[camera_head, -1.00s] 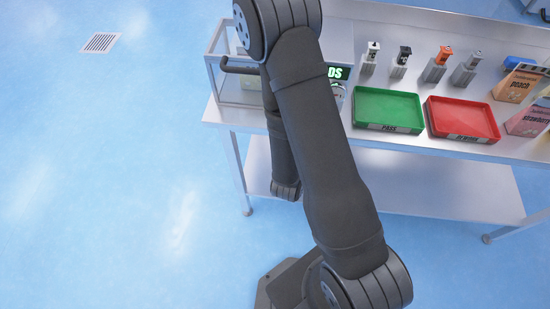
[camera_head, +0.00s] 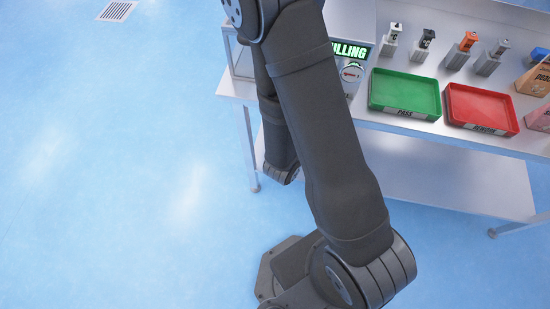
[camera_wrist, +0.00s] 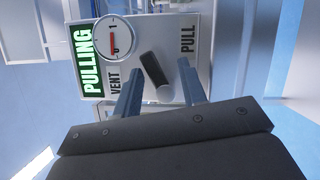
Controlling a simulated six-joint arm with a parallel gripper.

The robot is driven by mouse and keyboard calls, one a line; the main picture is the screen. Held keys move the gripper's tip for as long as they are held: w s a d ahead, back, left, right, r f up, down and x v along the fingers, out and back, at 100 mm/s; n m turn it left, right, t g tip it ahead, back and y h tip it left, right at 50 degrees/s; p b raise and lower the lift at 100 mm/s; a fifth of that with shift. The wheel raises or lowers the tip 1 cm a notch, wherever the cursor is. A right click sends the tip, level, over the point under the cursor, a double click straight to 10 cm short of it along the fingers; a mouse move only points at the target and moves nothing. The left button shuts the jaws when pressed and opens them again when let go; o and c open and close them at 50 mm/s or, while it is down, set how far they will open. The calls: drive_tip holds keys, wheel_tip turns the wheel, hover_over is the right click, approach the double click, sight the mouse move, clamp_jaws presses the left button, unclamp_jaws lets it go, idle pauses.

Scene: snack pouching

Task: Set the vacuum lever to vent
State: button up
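The vacuum lever (camera_wrist: 153,68) is a dark, rounded handle on a pale panel (camera_wrist: 205,50) in the wrist view. It stands slanted between the printed words VENT, on its left, and PULL, on its right. I cannot tell which label it is set to. My gripper (camera_wrist: 158,84) is open, its two grey fingers on either side of the lever, with a visible gap on each side. The green display (camera_wrist: 86,60) reads PULLING, and a round gauge (camera_wrist: 114,39) with a red needle sits beside it. The head view hides my gripper and the lever behind my arm.
In the head view, a green PASS tray (camera_head: 404,112) and a red tray (camera_head: 481,127) stand right of the panel. Several small stamp-like tools, including an orange one (camera_head: 461,52), stand behind them. Pouches (camera_head: 535,80) are at the right edge.

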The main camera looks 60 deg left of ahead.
drive_tip(key=v, duration=1.4)
drive_tip(key=s+d+r+n+g, duration=0.1)
drive_tip(key=s+r+n, duration=0.2)
drive_tip(key=n, duration=0.5)
drive_tip(key=s+d+r+n+g+h, duration=0.1)
drive_tip(key=s+d+r+n+g, duration=0.1)
drive_tip(key=s+n, duration=0.3)
drive_tip(key=shift+s+d+r+n, duration=0.3)
drive_tip(key=shift+r+n, duration=0.2)
drive_tip(key=shift+n, duration=0.9)
drive_tip(key=shift+c, duration=0.2)
